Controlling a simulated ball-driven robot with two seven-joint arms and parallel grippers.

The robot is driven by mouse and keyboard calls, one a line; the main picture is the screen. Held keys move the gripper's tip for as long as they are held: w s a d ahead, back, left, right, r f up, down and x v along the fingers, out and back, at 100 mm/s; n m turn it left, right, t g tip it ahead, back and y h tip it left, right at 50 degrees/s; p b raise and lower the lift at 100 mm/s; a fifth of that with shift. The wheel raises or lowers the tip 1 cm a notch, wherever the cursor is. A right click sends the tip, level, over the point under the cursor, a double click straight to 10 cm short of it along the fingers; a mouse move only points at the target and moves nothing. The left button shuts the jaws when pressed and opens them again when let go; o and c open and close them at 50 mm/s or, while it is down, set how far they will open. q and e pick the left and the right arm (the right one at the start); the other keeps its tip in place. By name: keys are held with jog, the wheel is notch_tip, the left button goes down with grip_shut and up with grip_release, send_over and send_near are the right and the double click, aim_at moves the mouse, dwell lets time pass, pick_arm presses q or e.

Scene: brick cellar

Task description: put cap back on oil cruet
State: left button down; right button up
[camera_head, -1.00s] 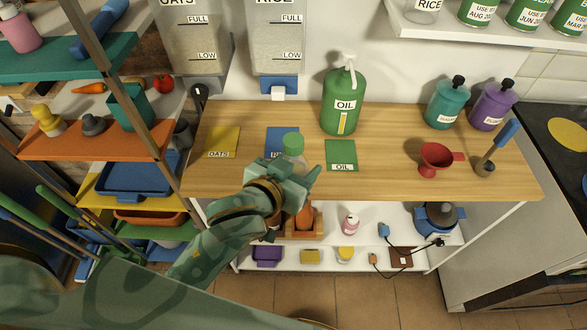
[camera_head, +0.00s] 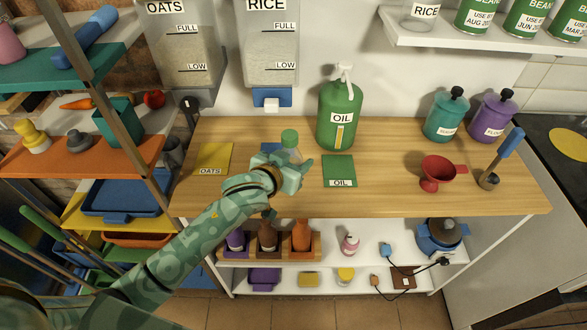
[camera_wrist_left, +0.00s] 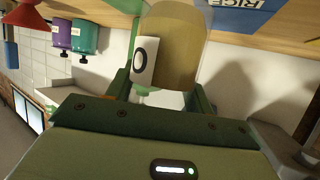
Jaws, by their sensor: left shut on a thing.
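The oil cruet (camera_head: 290,155) is a small clear vessel with a green cap (camera_head: 289,137) at its top, over the counter near the rice mat (camera_head: 270,147). My left gripper (camera_head: 299,172) is shut on the cruet. In the left wrist view the yellowish cruet (camera_wrist_left: 180,50) shows between the two fingers, with a white label reading "O". My gripper hides its lower part in the head view. I cannot tell whether the cap is fully seated or whether the cruet touches the counter. My right gripper is out of view.
A large green oil bottle (camera_head: 340,115) with a pump stands behind the empty green oil mat (camera_head: 340,171). A yellow oats mat (camera_head: 213,158) lies left. A red funnel (camera_head: 438,172), teal canister (camera_head: 443,120) and purple canister (camera_head: 490,120) are right. Dispensers hang behind.

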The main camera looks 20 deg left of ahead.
pick_arm(q)
jog(key=f+b, duration=0.1)
jog(key=f, duration=0.1)
jog(key=f+b, duration=0.1)
jog(key=f, duration=0.1)
jog(key=shift+w+a, duration=0.1)
jog(key=shift+w, duration=0.3)
jog(key=shift+f, duration=0.15)
jog(key=c, duration=0.6)
grip_release()
